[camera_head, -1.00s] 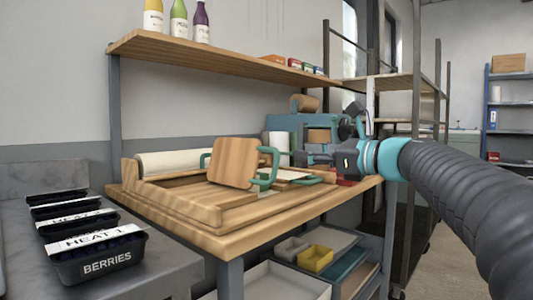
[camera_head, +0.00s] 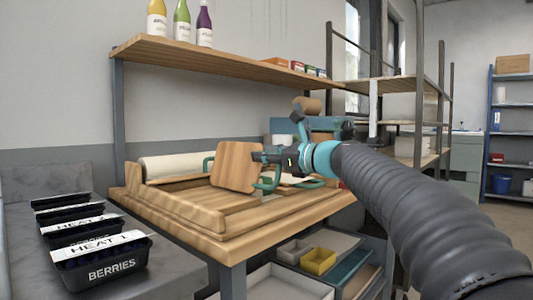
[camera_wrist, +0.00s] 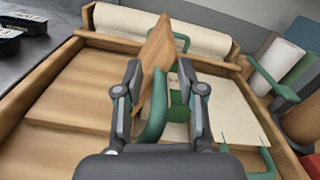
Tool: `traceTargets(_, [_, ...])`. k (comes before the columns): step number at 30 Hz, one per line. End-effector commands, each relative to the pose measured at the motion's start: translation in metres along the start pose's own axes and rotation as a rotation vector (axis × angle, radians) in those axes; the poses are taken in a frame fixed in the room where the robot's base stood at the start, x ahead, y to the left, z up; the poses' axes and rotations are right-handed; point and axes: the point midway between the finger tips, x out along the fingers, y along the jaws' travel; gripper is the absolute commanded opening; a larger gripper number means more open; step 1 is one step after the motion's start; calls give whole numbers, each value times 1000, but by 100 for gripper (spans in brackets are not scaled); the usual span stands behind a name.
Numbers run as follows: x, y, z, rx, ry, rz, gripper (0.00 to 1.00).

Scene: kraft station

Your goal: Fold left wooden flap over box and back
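The left wooden flap (camera_head: 232,167) is raised steeply above the wooden folding frame (camera_head: 215,221); in the wrist view the flap (camera_wrist: 155,52) shows nearly edge-on. A green handle (camera_head: 270,182) is on its right side. My gripper (camera_head: 262,157) is at the flap's right side. In the wrist view its fingers (camera_wrist: 162,88) are apart, with the green handle (camera_wrist: 154,112) between them, nearer the left finger. A pale sheet (camera_wrist: 228,108) lies right of the flap, with a small green block (camera_wrist: 178,99) beside the handle. I cannot make out a box clearly.
A paper roll (camera_head: 175,165) lies along the back of the table. Black berry trays (camera_head: 102,262) stand on the left counter. A wooden shelf (camera_head: 225,66) with bottles hangs above. Another green handle (camera_wrist: 266,163) and a white roll (camera_wrist: 280,60) are on the right.

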Motion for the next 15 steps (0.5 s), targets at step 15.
traceTargets(15, [1, 0, 0, -1, 0, 0, 0])
